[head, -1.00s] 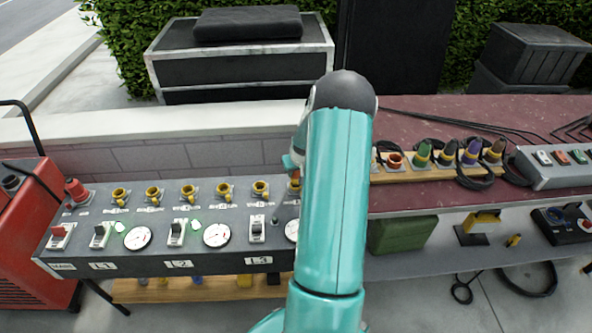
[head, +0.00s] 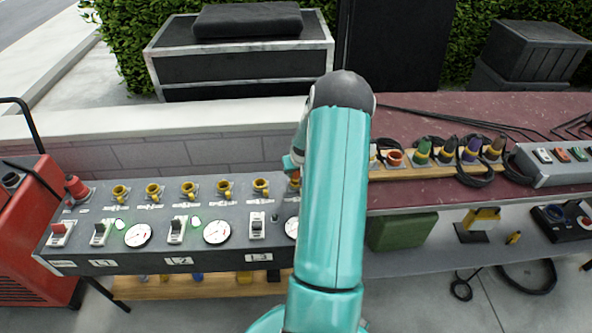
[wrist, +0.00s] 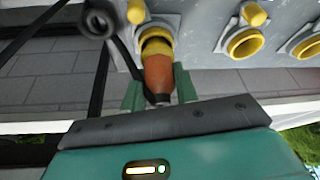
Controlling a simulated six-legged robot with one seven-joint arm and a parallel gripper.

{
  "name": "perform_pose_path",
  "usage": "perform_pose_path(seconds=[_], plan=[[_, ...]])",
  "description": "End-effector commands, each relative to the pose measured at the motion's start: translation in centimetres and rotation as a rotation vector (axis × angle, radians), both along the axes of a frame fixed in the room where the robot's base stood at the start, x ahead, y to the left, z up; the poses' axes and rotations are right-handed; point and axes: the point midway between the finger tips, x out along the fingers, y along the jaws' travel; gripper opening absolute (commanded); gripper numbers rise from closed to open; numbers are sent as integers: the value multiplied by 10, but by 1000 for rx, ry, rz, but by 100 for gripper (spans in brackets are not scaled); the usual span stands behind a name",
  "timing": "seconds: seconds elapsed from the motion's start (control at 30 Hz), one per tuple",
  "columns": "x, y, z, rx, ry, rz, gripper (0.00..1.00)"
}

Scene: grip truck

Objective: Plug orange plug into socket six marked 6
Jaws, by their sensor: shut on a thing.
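The orange plug (wrist: 158,75) is between the two green fingers of my gripper (wrist: 158,84) in the wrist view, and the gripper is shut on it. The plug's front end meets the yellow socket (wrist: 154,36), whose lid is flipped open; the two look lined up. I cannot tell how deep the plug sits. In the head view my teal arm hides the gripper and plug. The sixth socket from the left (head: 294,185) shows only partly beside the arm there. Its number is not readable.
The grey distribution panel (head: 110,220) carries several more yellow sockets (head: 188,190), switches and dials. Empty sockets (wrist: 245,42) lie beside the held plug in the wrist view. Right of my arm, other coloured plugs with black cables (head: 448,153) stand on a wooden strip.

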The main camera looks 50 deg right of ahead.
Motion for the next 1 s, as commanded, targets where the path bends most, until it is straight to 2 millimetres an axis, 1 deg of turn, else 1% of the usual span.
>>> perform_pose_path(seconds=[0.73, 0.77, 0.8, 0.87, 0.9, 1.0], plan=[[0, 0, -12, 0, 0, 0, 4], [0, 0, -12, 0, 0, 0, 33], [0, 0, -12, 0, 0, 0, 41], [0, 0, -12, 0, 0, 0, 53], [0, 0, -12, 0, 0, 0, 55], [0, 0, -12, 0, 0, 0, 55]])
